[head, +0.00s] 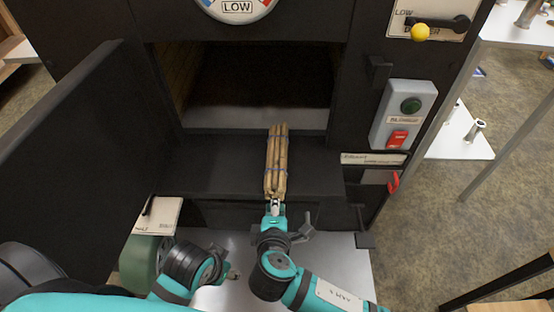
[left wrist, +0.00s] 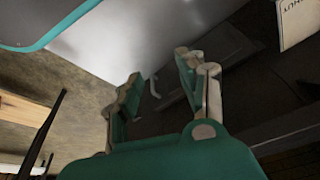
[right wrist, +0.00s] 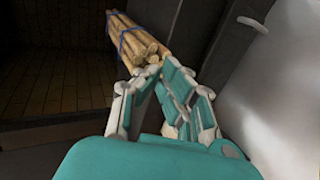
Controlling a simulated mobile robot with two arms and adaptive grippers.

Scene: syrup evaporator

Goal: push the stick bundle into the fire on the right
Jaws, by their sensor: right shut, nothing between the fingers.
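The stick bundle (head: 276,165), tied with blue bands, lies lengthwise on the black ledge in front of the open firebox (head: 262,80). Its far end reaches the firebox's pale sill. The inside is dark and I see no flame. My right gripper (head: 275,207) is shut with nothing between its fingers, at the bundle's near end. In the right wrist view, the fingertips (right wrist: 150,70) are right by the ends of the sticks (right wrist: 140,42); whether they touch is unclear. My left gripper (left wrist: 160,82) is open and empty, low and away from the bundle.
A black door (head: 70,150) stands open at the left. The ledge (head: 215,165) is clear left of the bundle.

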